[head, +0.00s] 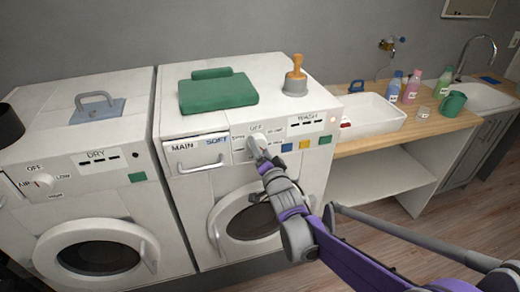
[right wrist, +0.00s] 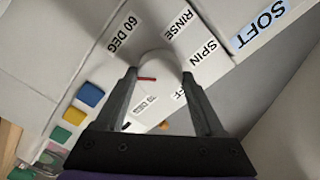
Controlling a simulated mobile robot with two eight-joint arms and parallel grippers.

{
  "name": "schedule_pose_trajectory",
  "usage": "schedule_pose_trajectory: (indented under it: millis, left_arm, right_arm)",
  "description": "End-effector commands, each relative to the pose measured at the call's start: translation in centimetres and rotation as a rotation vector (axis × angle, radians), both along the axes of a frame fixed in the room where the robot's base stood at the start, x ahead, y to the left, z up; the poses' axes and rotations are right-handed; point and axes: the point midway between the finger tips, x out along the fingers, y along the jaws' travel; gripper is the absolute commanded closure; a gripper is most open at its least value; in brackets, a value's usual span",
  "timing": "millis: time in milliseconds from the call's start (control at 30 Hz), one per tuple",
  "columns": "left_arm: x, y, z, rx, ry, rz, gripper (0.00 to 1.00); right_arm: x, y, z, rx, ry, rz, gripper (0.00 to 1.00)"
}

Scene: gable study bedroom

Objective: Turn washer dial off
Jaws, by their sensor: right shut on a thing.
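The washer (head: 190,200) is the white machine in the middle of the head view, with a round door and a control panel. Its white dial (right wrist: 156,64) sits among the labels 60 DEG, RINSE, SPIN and a partly hidden OFF. The dial's red mark points left in the right wrist view, on the 60 DEG side, away from OFF. My right gripper (head: 260,149) is shut on the dial, with one finger on either side of it; it also shows in the right wrist view (right wrist: 160,82). My left gripper is not in view.
A dryer (head: 100,205) stands left of the washer. Blue, yellow and green buttons sit right of the dial. A wooden counter (head: 350,145) with a white basin (head: 365,124) stands at right.

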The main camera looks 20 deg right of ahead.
Motion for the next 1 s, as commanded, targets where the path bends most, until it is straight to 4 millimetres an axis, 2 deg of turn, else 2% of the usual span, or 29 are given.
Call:
schedule_pose_trajectory:
  millis: [1000]
  left_arm:
    - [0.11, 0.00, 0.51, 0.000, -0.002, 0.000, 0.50]
  right_arm:
    - [-0.02, 0.00, 0.01, -0.965, -0.033, 0.000, 0.85]
